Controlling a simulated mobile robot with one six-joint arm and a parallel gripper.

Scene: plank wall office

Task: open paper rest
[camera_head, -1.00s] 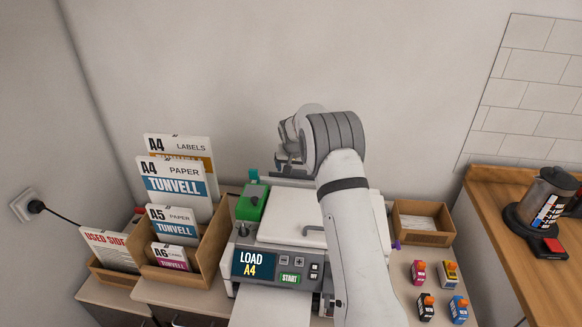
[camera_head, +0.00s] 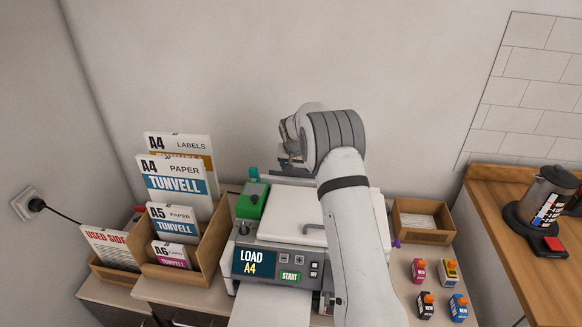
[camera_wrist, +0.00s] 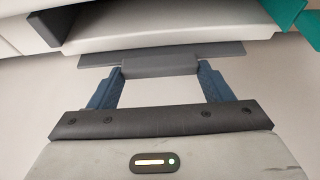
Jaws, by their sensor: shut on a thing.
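The printer (camera_head: 318,267) stands on the counter, with a white lid (camera_head: 285,210) and a panel reading "LOAD A4" (camera_head: 254,263). My gripper (camera_wrist: 161,72) is behind the printer lid in the head view, partly hidden by my arm. In the wrist view its two blue fingers are closed on the tab of a grey flap (camera_wrist: 220,52), which looks like the paper rest. The flap's wide edge lies across the printer's pale rear body (camera_wrist: 150,36). How far the flap is tilted is hard to tell.
A green box (camera_head: 251,201) sits at the printer's left rear. Paper packs (camera_head: 172,184) stand in a holder on the left. A cardboard tray (camera_head: 422,222) and several ink cartridges (camera_head: 425,305) are on the right. A coffee maker (camera_head: 541,207) stands on the wooden counter.

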